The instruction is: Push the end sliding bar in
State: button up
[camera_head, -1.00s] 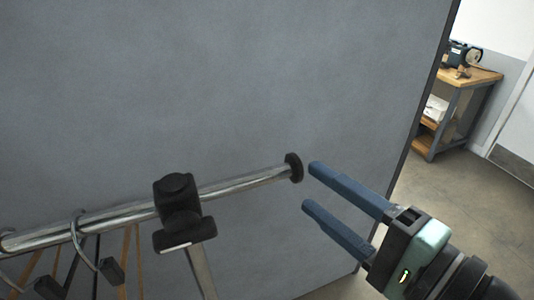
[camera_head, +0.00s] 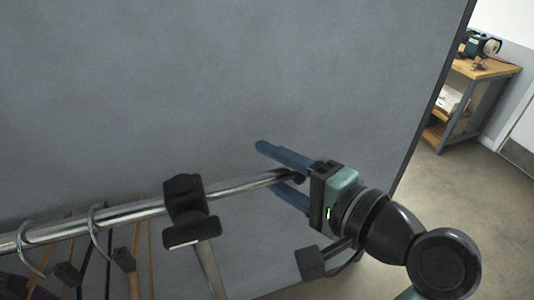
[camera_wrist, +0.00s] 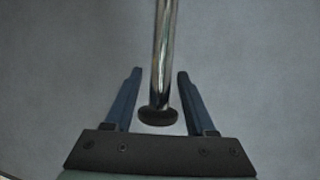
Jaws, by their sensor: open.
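The end sliding bar (camera_head: 245,184) is a chrome tube with a black end cap (camera_head: 297,178), sticking out to the right of a black clamp joint (camera_head: 186,201) on the rack. My gripper (camera_head: 272,168) is open, with its blue fingers on either side of the bar's end. In the wrist view the bar (camera_wrist: 163,60) runs between my two fingers (camera_wrist: 157,93). Its black cap (camera_wrist: 158,117) lies close to the gripper's dark palm, with a small gap seeming to show. I cannot tell whether a finger touches the bar.
Several hangers (camera_head: 100,240) hang from the rail left of the clamp. A grey panel (camera_head: 230,80) stands behind the bar. A wooden workbench (camera_head: 482,68) with tools is far off at the right, with open floor (camera_head: 440,190) before it.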

jog(key=shift+w+a+f, duration=0.15)
jog(key=shift+w+a, duration=0.35)
grip_shut()
dwell(1.2)
